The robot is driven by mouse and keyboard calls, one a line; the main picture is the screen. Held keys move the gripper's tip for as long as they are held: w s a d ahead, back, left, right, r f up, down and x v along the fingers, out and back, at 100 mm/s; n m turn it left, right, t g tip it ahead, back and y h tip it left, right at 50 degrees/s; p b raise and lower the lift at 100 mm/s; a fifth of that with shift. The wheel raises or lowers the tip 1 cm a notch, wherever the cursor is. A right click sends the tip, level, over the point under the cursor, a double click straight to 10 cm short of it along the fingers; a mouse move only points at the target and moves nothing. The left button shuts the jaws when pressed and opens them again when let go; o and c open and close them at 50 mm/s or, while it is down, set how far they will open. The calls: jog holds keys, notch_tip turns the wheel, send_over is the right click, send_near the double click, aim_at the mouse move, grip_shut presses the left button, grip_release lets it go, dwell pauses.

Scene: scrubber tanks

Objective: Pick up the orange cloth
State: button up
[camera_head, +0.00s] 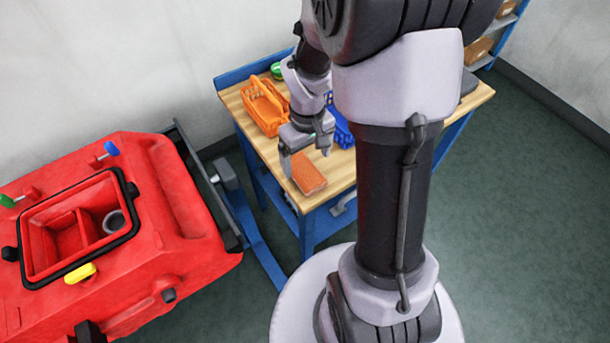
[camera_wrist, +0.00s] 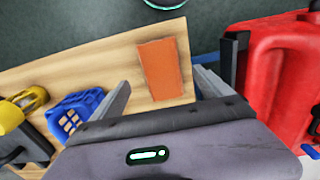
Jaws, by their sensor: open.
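The orange cloth (camera_head: 309,174) lies flat near the front edge of the wooden workbench top in the head view. It shows as an orange rectangle in the wrist view (camera_wrist: 160,68), uncovered. My gripper (camera_head: 304,156) is above the bench beside the cloth, pointing down. In the wrist view its fingers (camera_wrist: 168,84) stand apart, with the cloth showing between and beyond them. Nothing is held. The height of the fingertips above the cloth is hard to tell.
An orange basket (camera_head: 265,107) stands behind my gripper on the bench (camera_head: 235,101). A blue item (camera_head: 343,132) is partly hidden by my arm; it looks like a basket in the wrist view (camera_wrist: 75,113). A red scrubber tank (camera_head: 150,265) stands left of the bench.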

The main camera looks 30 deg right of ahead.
aim_at(305, 170)
jog(key=f+b, duration=0.1)
jog(key=f, duration=0.1)
jog(key=f+b, duration=0.1)
jog(key=f, duration=0.1)
jog(key=shift+w+a+f, duration=0.15)
jog(key=shift+w+f, duration=0.05)
jog(key=shift+f, duration=0.1)
jog(key=shift+r, duration=0.15)
jog(key=shift+c, duration=0.2)
jog(key=c, duration=1.4)
jog(key=shift+r, duration=0.15)
